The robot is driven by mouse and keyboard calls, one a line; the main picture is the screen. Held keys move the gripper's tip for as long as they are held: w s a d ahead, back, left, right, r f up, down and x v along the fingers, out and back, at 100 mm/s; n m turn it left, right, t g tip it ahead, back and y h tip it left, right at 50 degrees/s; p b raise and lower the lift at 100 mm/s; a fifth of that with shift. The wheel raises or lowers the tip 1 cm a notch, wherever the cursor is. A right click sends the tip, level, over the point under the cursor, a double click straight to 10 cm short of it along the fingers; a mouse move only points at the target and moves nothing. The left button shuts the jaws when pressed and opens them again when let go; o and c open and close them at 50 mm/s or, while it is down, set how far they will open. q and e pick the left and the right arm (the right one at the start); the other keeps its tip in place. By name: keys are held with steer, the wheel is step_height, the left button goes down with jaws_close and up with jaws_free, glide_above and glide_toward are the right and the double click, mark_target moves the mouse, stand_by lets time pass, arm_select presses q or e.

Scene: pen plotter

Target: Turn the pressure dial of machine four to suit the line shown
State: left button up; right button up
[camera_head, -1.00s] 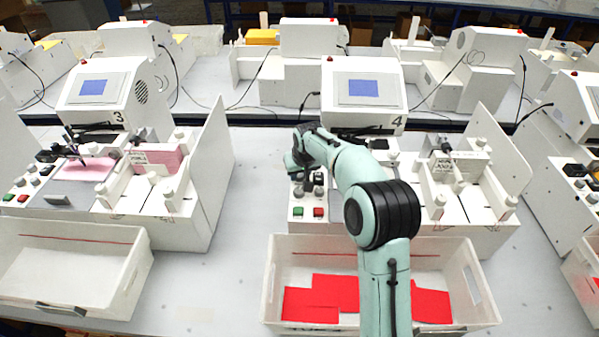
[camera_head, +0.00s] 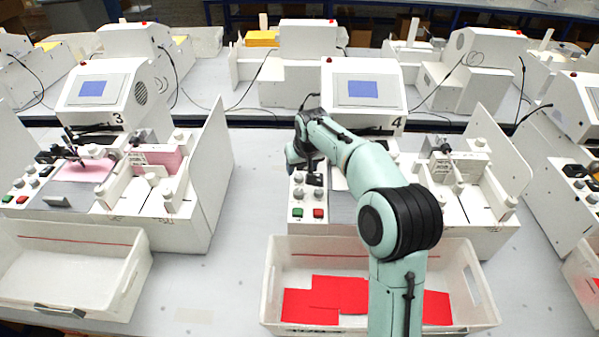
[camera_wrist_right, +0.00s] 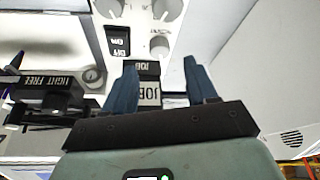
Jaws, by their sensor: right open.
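Machine four (camera_head: 362,88), with a blue screen and a "4" on its front, stands in the middle of the head view. Its control panel (camera_head: 297,213) carries grey dials, a green button and a red button. My right gripper (camera_head: 313,168) is above the back of this panel. In the right wrist view the gripper (camera_wrist_right: 161,78) is open and empty, with its blue fingers apart. Dials (camera_wrist_right: 160,46) and a black on/off switch (camera_wrist_right: 118,42) lie beyond the fingertips, apart from them. "JOB" labels show between the fingers. Which dial sets pressure cannot be read. My left gripper is not in view.
A white tray (camera_head: 272,285) with red sheets (camera_head: 338,292) stands before machine four. Machine three (camera_head: 100,88), with pink material, is to the left. A white side plate (camera_head: 500,140) stands at machine four's right. The table between the machines is clear.

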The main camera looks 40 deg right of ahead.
steer(key=v, duration=0.8)
steer(key=shift+f, duration=0.1)
